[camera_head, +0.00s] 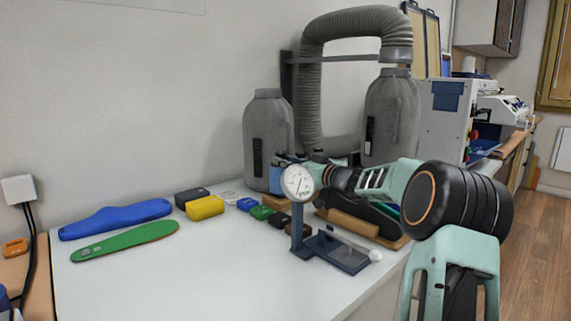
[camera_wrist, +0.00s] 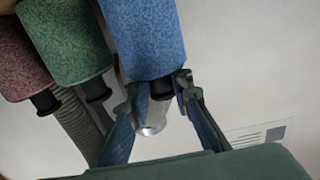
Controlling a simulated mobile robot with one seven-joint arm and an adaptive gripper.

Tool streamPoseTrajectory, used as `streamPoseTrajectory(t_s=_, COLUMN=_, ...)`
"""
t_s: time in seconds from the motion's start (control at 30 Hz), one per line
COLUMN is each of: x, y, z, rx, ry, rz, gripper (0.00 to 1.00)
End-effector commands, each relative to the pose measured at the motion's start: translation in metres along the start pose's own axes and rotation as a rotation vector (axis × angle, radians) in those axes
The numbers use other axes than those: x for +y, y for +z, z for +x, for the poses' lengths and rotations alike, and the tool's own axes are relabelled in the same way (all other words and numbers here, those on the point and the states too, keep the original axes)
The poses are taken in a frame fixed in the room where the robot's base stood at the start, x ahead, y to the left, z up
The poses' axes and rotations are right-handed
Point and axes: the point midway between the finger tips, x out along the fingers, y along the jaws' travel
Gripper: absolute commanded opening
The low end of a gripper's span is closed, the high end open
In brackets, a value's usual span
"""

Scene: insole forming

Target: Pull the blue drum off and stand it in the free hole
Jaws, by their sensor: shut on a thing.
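The blue drum (camera_wrist: 155,38) is speckled and fills the upper middle of the wrist view, with a dark collar at its near end. My gripper (camera_wrist: 157,84) is shut on the blue drum at this narrow end, one finger on each side. A shiny pale cylinder end (camera_wrist: 154,118) shows between the fingers. In the head view my gripper (camera_head: 312,170) is partly hidden behind a dial gauge, and I cannot make out the blue drum clearly there. I cannot tell whether the drum is still on its mount. No free hole can be made out.
A green drum (camera_wrist: 65,40) and a red drum (camera_wrist: 18,58) are close left of the blue one. The dial gauge (camera_head: 298,183) stands in front of my gripper. Grey bottle-shaped canisters (camera_head: 268,135) are behind. Insoles (camera_head: 125,241) and small blocks lie left; the front table (camera_head: 200,290) is clear.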

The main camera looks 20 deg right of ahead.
Motion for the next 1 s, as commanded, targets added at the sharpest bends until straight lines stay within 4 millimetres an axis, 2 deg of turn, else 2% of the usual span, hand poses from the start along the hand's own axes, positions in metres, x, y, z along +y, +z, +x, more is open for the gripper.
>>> streamPoseTrajectory(t_s=1.0, x=-0.0003, y=0.0058, z=0.0001, rx=0.001, ry=0.0, rz=-0.001, gripper=0.0)
